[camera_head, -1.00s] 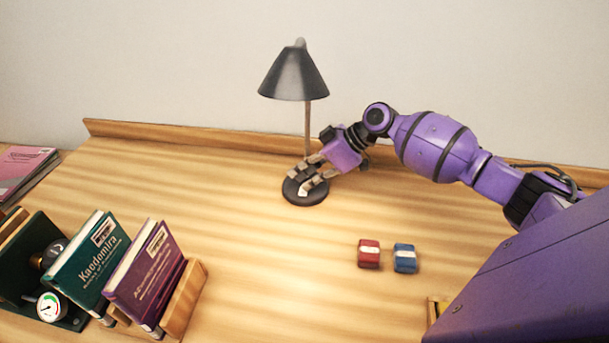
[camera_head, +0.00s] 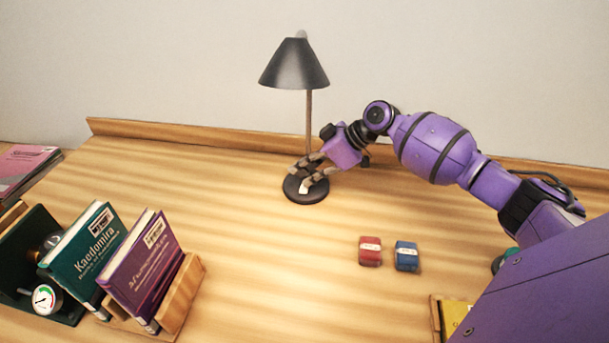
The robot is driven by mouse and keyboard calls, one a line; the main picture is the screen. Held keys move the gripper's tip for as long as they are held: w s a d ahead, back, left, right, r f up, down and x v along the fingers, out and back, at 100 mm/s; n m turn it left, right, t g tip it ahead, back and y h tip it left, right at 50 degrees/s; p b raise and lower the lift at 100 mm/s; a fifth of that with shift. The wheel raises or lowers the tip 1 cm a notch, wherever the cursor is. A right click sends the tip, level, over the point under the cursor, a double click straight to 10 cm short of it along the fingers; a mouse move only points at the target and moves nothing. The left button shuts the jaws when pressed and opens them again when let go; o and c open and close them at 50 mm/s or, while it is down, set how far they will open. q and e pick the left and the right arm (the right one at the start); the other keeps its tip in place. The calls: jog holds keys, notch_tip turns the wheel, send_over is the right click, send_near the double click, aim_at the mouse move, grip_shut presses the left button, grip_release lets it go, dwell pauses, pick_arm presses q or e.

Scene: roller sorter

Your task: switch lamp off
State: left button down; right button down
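The desk lamp (camera_head: 293,64) has a dark cone shade, a thin brown pole and a round black base. It stands upright near the back of the desk. A small white part, perhaps the switch (camera_head: 303,190), shows on the base. My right gripper (camera_head: 299,179) comes in from the right, low over the base and in front of the pole. Its two fingers are apart with nothing seen between them. One fingertip is at or just above the white part; I cannot tell whether it touches. No glow shows under the shade. My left gripper is out of the frame.
A red block (camera_head: 370,251) and a blue block (camera_head: 406,256) lie on the desk, right of centre. Books stand in a wooden rack (camera_head: 183,296) at the lower left, near a round gauge (camera_head: 45,299). A yellow item (camera_head: 455,315) sits at the lower right. The desk's middle is clear.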

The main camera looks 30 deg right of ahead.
jog(key=shift+s+d+f, duration=0.1)
jog(key=shift+f, duration=0.1)
jog(key=shift+d, duration=0.1)
jog(key=shift+s+d+r, duration=0.1)
jog(key=shift+d+r, duration=0.05)
jog(key=shift+d, duration=0.05)
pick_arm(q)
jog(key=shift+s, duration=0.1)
pick_arm(e)
jog(key=v, duration=1.1)
jog(key=shift+r, duration=0.4)
jog(key=shift+f, duration=0.1)
